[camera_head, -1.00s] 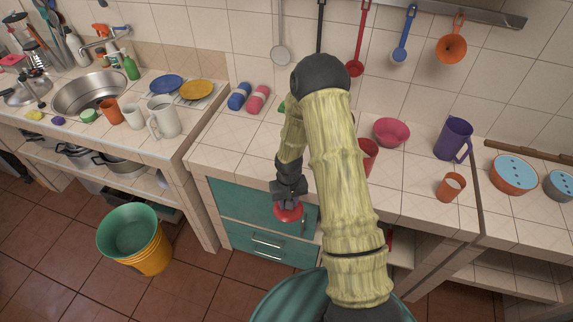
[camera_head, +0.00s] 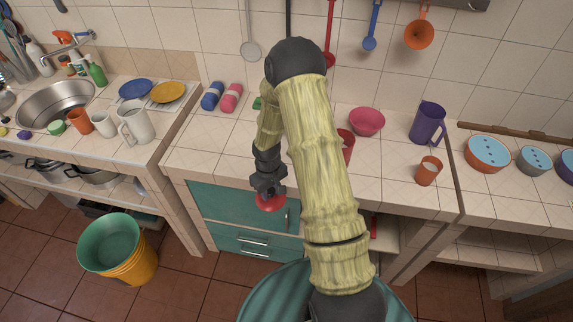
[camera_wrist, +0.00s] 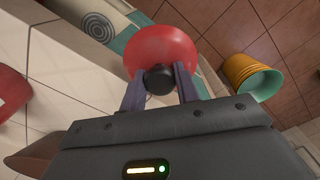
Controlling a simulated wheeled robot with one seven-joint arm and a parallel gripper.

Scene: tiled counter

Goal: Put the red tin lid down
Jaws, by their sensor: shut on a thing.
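The red tin lid (camera_head: 271,202) is a round red disc held at the end of my gripper (camera_head: 268,190), in front of the teal drawers below the counter's front edge in the head view. In the wrist view the red lid (camera_wrist: 160,50) shows with a dark round knob (camera_wrist: 159,79). The two fingers of my gripper (camera_wrist: 159,88) are shut on that knob. The lid touches no surface that I can see. My arm hides part of the counter.
The tiled counter (camera_head: 215,150) has bare room left of my arm. A blue and a pink roll (camera_head: 231,97) lie at its back. A pink bowl (camera_head: 366,121), a red cup (camera_head: 347,143), an orange cup (camera_head: 429,171) and a purple jug (camera_head: 428,122) stand right. Stacked buckets (camera_head: 118,248) stand on the floor.

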